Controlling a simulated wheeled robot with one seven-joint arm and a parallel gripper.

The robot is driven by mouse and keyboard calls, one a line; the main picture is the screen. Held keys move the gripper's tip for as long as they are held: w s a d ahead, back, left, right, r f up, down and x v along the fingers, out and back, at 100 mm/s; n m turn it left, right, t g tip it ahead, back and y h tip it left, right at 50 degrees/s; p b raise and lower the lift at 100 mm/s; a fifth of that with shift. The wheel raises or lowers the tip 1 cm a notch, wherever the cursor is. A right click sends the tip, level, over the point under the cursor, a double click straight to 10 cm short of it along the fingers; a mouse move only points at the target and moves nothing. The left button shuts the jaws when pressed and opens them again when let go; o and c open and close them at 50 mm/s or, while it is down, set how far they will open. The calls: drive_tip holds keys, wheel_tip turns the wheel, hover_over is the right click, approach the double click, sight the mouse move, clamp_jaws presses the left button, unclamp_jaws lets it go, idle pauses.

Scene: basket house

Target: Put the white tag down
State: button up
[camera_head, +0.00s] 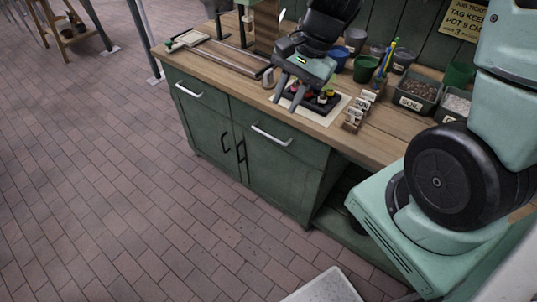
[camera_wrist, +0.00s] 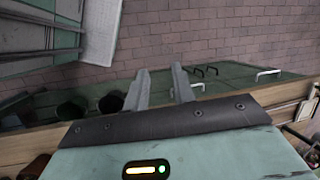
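My gripper (camera_head: 284,101) is above the front part of the wooden bench, by the left side of a dark tray. Its two fingers point down and stand apart. In the wrist view the gripper (camera_wrist: 160,82) shows a clear gap between the fingers, with no tag visible in it. Several small white tags (camera_head: 357,110) stand in a wooden holder to the right of the tray. I cannot tell which of them is the task's white tag. The wrist view does not clearly show any tag.
The dark tray (camera_head: 317,103) holds small colourful plants on a pale mat. A soil bin (camera_head: 410,102), green pots (camera_head: 365,68) and a grey cup (camera_head: 268,78) stand on the bench (camera_head: 390,135). The brick floor in front is open.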

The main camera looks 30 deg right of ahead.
drive_tip(key=s+a+r+n+h, duration=0.3)
drive_tip(key=s+a+n, duration=1)
drive_tip(key=n, duration=0.6)
drive_tip(key=shift+s+a+r+n+g, duration=0.35)
drive_tip(key=shift+s+r, duration=0.2)
drive_tip(key=shift+s, duration=0.5)
